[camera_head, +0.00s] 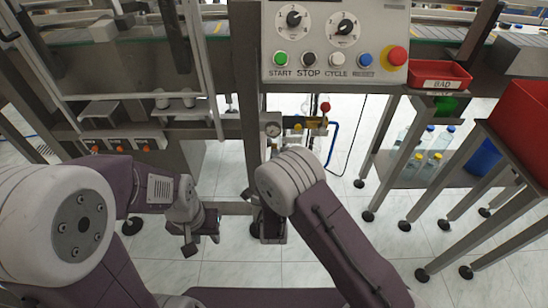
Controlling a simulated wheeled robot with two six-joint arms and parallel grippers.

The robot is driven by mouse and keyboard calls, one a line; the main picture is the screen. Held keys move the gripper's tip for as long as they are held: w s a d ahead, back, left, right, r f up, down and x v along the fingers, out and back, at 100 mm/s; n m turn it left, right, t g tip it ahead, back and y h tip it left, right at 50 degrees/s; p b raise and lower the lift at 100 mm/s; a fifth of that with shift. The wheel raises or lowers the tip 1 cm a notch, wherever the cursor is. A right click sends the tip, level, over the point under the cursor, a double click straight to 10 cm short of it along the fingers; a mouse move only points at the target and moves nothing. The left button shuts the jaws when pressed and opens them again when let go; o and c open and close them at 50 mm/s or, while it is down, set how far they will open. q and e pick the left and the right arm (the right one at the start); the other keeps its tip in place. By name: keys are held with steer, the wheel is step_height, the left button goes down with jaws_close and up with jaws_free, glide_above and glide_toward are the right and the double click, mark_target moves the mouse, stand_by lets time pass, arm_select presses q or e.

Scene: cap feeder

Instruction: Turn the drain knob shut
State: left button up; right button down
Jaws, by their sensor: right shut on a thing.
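The air service unit stands below the control panel, with a round pressure gauge (271,129), yellow fittings (312,122) and a red knob (325,106) on top at its right. The drain knob itself is hidden behind my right arm and wrist. My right gripper (268,228) is under the unit, mostly covered by its own wrist. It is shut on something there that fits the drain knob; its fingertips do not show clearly. My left gripper (202,238) hangs away to the left, holding nothing that I can see, and its jaw gap is unclear.
The control panel (336,75) with buttons and dials is above. A red BAD tray (440,75) and a shelf with several bottles (432,160) are at right. A blue hose (331,145) runs beside the unit. A steel frame post (250,140) stands just left of the gauge.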

stand_by(0.3)
steer(key=c, duration=1.2)
jaws_free()
steer(key=shift+c, duration=0.2)
steer(key=s+p, duration=0.2)
steer(key=s, duration=0.7)
steer(key=shift+r, duration=0.15)
